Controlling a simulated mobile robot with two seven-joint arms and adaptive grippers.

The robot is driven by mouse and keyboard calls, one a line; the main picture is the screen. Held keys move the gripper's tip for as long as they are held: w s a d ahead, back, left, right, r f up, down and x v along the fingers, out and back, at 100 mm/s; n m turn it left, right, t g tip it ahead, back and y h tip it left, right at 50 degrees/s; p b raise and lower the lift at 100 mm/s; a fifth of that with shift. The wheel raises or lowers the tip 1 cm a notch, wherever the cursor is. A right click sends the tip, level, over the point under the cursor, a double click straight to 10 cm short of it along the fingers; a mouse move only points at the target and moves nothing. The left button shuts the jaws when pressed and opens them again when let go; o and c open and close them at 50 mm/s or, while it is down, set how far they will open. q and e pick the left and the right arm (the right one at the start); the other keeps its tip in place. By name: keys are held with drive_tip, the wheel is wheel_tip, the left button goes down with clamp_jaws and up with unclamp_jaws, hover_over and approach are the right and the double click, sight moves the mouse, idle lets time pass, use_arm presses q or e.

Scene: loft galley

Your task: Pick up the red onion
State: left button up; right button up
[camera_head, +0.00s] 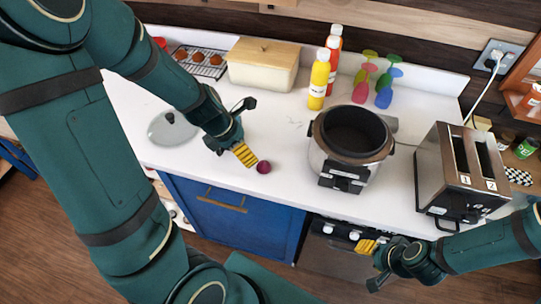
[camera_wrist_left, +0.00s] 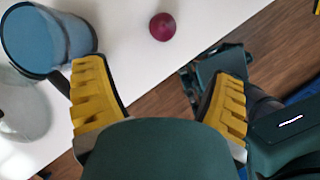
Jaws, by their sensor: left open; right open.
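The red onion (camera_head: 264,167) is a small dark red ball on the white countertop, close to its front edge. My left gripper (camera_head: 250,133) is open above the counter, with one yellow-padded finger just left of the onion in the head view. In the left wrist view, the onion (camera_wrist_left: 163,26) lies beyond the fingertips, between the lines of the two spread fingers of the left gripper (camera_wrist_left: 162,85), with nothing between the pads. My right gripper (camera_head: 370,265) is open and empty in front of the counter, below the toaster.
A cooker (camera_head: 338,163) stands right of the onion, and a toaster (camera_head: 447,180) farther right. A glass lid (camera_head: 172,130) lies to the left. Blue cabinets (camera_head: 230,215) are below.

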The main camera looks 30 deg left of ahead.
sight(261, 165)
use_arm(q)
drive_tip(key=b+x, duration=0.1)
drive_tip(key=x, duration=0.1)
drive_tip(key=b+x, duration=0.2)
drive_tip(key=x, duration=0.1)
drive_tip(key=b+x, duration=0.2)
drive_tip(key=shift+s+f, duration=0.15)
drive_tip(key=shift+f, duration=0.35)
drive_tip(key=shift+d+b+x, duration=0.15)
drive_tip(key=shift+b+x, duration=0.6)
drive_tip(key=shift+x, duration=0.7)
drive_tip(key=shift+d+b+x, duration=0.15)
drive_tip(key=shift+b+x, duration=0.6)
drive_tip(key=shift+x, duration=0.7)
drive_tip(key=shift+r, duration=0.2)
drive_tip(key=c, duration=1.3)
